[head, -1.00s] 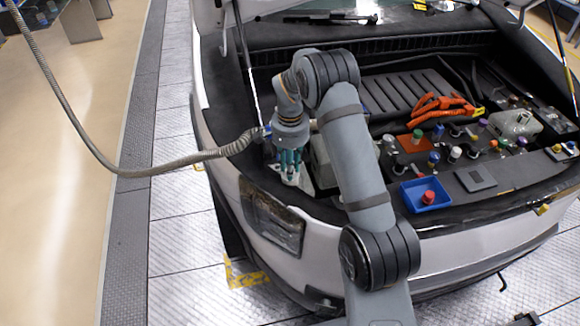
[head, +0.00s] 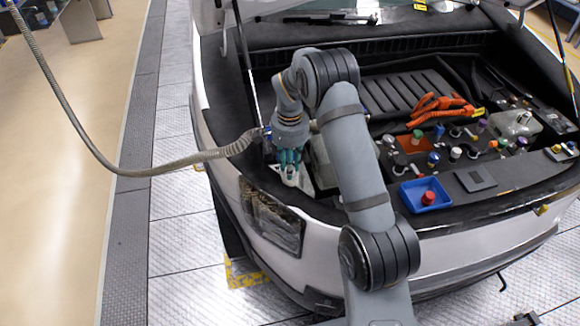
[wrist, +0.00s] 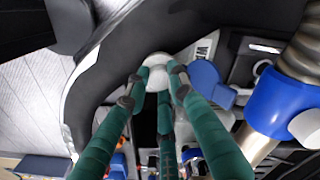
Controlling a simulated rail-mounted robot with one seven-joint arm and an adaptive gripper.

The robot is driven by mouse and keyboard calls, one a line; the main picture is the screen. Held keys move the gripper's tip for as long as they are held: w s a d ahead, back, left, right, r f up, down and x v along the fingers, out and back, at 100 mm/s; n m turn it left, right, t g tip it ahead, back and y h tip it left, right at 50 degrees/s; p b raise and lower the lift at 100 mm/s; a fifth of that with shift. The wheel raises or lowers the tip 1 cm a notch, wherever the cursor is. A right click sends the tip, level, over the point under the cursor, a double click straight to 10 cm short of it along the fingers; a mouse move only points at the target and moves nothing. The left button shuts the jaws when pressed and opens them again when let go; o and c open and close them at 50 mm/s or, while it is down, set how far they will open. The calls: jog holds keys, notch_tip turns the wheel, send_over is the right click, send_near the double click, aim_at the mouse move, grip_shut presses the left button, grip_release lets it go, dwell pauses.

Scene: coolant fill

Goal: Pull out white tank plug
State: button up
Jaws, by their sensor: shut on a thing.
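My gripper (head: 289,168) points down into the front left corner of the open engine bay. Its teal fingers are closed around the white tank plug (wrist: 157,63), which shows as a round white top between the fingertips in the wrist view. In the head view the plug is mostly hidden by the fingers. I cannot tell whether the plug is still seated in the tank opening.
A ribbed hose (head: 180,162) hangs at the left and ends in a blue coupling (wrist: 285,103) beside my gripper. A blue tray (head: 411,188) with a red cap (head: 428,198) sits to the right. Coloured caps and orange cables (head: 440,108) lie farther right.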

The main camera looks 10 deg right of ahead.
jog(key=shift+r, duration=0.2)
jog(key=shift+r+p, duration=1.55)
jog(key=shift+r, duration=0.75)
